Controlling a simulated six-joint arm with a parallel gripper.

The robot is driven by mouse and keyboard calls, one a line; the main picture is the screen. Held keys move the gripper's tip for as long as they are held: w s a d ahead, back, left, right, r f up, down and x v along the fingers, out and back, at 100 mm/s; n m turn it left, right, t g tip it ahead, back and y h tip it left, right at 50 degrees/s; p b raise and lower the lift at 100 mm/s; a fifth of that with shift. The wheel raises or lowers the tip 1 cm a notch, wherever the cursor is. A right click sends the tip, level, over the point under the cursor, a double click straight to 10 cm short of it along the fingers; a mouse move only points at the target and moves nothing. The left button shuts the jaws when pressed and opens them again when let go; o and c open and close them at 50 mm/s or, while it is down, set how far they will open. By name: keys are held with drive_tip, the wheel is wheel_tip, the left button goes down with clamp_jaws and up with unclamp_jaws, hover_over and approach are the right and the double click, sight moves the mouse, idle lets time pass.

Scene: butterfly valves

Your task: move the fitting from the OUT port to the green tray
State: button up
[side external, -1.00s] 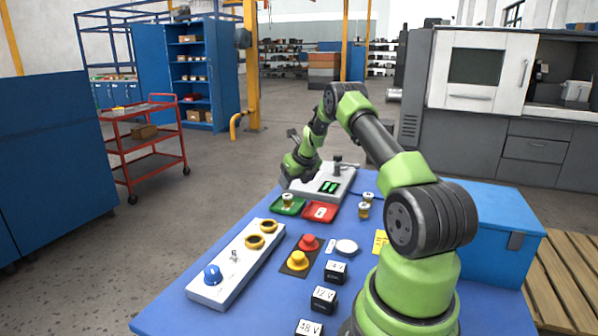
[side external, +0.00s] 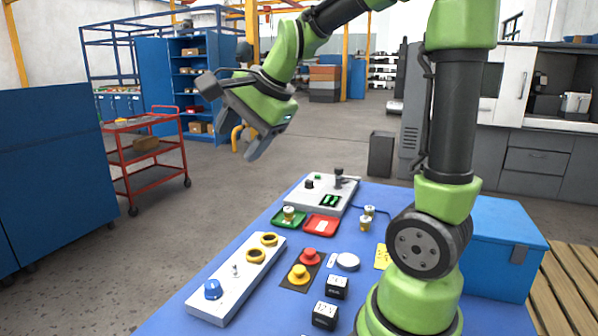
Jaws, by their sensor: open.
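A small brass-coloured fitting (side external: 289,212) stands upright in the green tray (side external: 277,222). My gripper (side external: 229,121) is open and empty, high above and to the left of the tray, clear of the table. A white and grey unit (side external: 300,201) with a green display lies behind the trays. A dark round part (side external: 309,184) and a dark upright part (side external: 339,174) show on its top. Port lettering is too small to read, so I cannot tell which port is OUT.
Two more fittings (side external: 369,210) (side external: 366,224) stand to the right. A white panel (side external: 225,279) with yellow rings, a switch and a blue knob lies in front. Red and yellow buttons, dark blocks and a blue box (side external: 500,244) are nearby.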

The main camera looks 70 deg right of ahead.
drive_tip(key=s+a+n+y, duration=0.2)
drive_tip(key=s+a+n, duration=0.8)
drive_tip(key=s+n, duration=0.4)
drive_tip(key=shift+a+f+n, duration=0.15)
drive_tip(key=shift+f+n, duration=0.2)
drive_tip(key=shift+n, duration=0.15)
